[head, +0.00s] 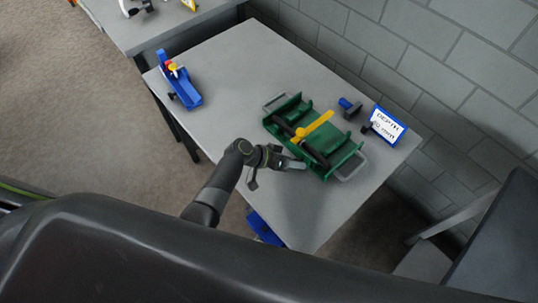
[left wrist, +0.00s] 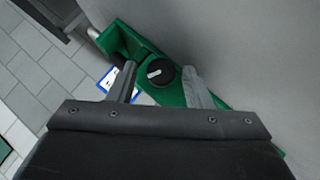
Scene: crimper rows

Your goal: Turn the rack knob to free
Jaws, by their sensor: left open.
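The green rack (head: 333,139) lies on the grey table, with a yellow lever and a black bar across it. In the left wrist view, a round black knob (left wrist: 159,74) with a white pointer mark sits on the green rack wall (left wrist: 122,32). My left gripper (head: 297,165) is at the rack's near side. In the left wrist view its two fingers (left wrist: 160,82) are apart, and the knob shows between them; I cannot tell whether they touch it. The knob is not made out in the head view. My right gripper is not in view.
A white sign with a blue frame (head: 387,126) and a blue-handled tool (head: 349,106) stand behind the rack. A blue device (head: 180,88) is at the table's left end. A blue object (head: 264,228) shows below the front edge. The table's (head: 235,75) middle left is clear.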

